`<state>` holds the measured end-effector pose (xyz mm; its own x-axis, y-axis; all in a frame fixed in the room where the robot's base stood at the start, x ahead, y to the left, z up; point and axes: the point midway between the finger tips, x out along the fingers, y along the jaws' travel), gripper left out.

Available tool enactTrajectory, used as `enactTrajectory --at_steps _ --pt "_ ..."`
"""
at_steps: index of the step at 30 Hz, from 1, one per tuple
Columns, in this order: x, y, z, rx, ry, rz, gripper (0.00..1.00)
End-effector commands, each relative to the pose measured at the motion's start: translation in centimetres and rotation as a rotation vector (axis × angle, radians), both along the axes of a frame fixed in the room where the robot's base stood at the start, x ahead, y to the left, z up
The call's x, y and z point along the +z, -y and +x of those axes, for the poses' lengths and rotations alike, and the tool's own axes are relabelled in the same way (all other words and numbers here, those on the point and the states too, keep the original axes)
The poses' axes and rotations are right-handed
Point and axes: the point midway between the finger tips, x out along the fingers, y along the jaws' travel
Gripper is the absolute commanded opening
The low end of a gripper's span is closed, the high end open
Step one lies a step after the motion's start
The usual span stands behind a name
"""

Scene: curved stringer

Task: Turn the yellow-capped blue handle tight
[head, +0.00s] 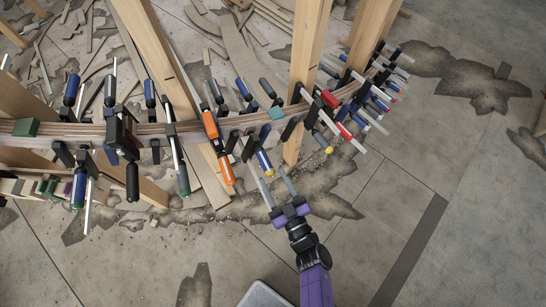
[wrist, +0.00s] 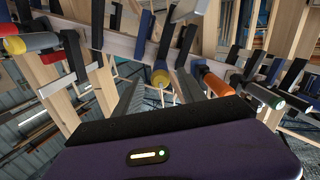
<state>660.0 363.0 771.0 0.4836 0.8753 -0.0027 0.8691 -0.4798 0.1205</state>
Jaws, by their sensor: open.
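The blue handle (head: 263,158) with a yellow cap hangs from a clamp on the curved wooden stringer, in the middle of the head view. My gripper (head: 269,170) is open, its two long fingers pointing up toward this handle. In the head view the fingertips appear on either side of the yellow cap. In the wrist view the yellow cap (wrist: 160,78) shows end-on between the two fingers (wrist: 161,92), which look apart from it. The blue of the handle is mostly hidden behind the cap there. How far the fingers reach along the handle I cannot tell.
An orange clamp (head: 211,126) with an orange handle (head: 226,171) hangs just left. Another yellow-capped handle (head: 323,142) hangs to the right. Several clamps crowd the laminated stringer (head: 150,130). Wooden posts (head: 310,45) stand behind. The floor (head: 400,215) at lower right is clear.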

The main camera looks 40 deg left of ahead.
Motion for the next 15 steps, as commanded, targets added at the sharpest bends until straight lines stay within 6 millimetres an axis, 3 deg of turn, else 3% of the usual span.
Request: enactTrajectory --at_steps 5,15 --pt "0.1 0.1 -0.1 0.0 0.0 0.0 0.48" --pt "0.2 2.7 -1.5 -0.001 -0.001 0.0 0.48"
